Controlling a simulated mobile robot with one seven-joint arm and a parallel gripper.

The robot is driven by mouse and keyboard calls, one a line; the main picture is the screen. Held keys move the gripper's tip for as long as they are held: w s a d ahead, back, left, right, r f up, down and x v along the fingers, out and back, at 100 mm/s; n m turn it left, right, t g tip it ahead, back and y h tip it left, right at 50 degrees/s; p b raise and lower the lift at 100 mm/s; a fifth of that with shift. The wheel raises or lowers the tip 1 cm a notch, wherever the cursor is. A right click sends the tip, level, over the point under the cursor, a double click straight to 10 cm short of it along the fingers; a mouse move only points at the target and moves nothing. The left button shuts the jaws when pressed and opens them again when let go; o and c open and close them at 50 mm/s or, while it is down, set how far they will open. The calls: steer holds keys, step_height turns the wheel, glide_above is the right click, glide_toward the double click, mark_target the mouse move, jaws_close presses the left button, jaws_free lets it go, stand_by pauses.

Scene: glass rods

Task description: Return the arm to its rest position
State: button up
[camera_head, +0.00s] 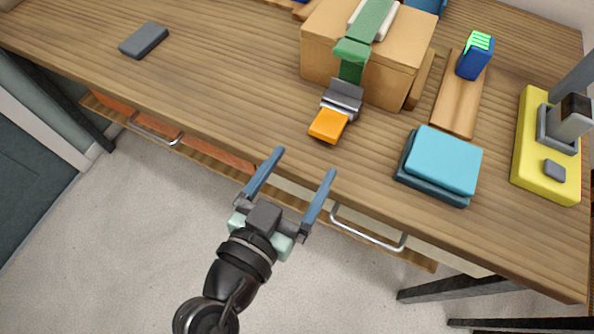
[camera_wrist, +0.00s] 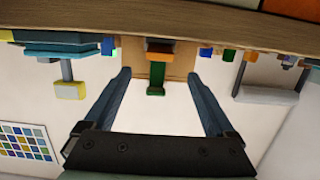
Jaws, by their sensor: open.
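My gripper (camera_head: 304,162) is open and empty, its two blue-grey fingers spread wide. In the head view it is in front of the table's front edge, above the floor side, with the fingers pointing toward the table (camera_head: 240,82). In the wrist view the two fingers (camera_wrist: 160,88) frame the cardboard box (camera_wrist: 181,63), with nothing between them that they touch. My dark arm (camera_head: 243,265) comes up from the bottom of the head view.
An orange block (camera_head: 328,125) with a grey part lies before the box. A teal stack (camera_head: 443,160), a wooden board (camera_head: 460,105) with a blue block (camera_head: 474,58), and a yellow device (camera_head: 541,160) stand right. A grey slab (camera_head: 144,40) lies left. Drawer handles (camera_head: 365,229) project below the table edge.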

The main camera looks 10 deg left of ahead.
steer(key=shift+s+a, duration=0.1)
steer(key=shift+s, duration=0.2)
stand_by(0.4)
steer(key=w+d+r+t+y, duration=0.1)
steer(key=w+r+t, duration=0.3)
steer(key=r, duration=0.9)
steer(key=w+d+r+t+y, duration=0.15)
steer(key=w+r, duration=0.45)
steer(key=r, duration=0.8)
steer(key=s+r+n+t+y+p, duration=0.1)
steer(key=s+r+t+p, duration=0.2)
steer(key=r+p, duration=0.5)
steer(key=s+d+r+n+t+y+p, duration=0.1)
steer(key=r+p, duration=0.8)
steer(key=r, duration=1.9)
steer(key=s+n+t, duration=0.1)
steer(key=s+t, duration=0.1)
steer(key=shift+s+n+t, duration=0.3)
steer(key=shift+s+t, duration=0.05)
steer(key=shift+s, duration=0.05)
steer(key=shift+r+y, duration=0.1)
steer(key=shift+y, duration=0.15)
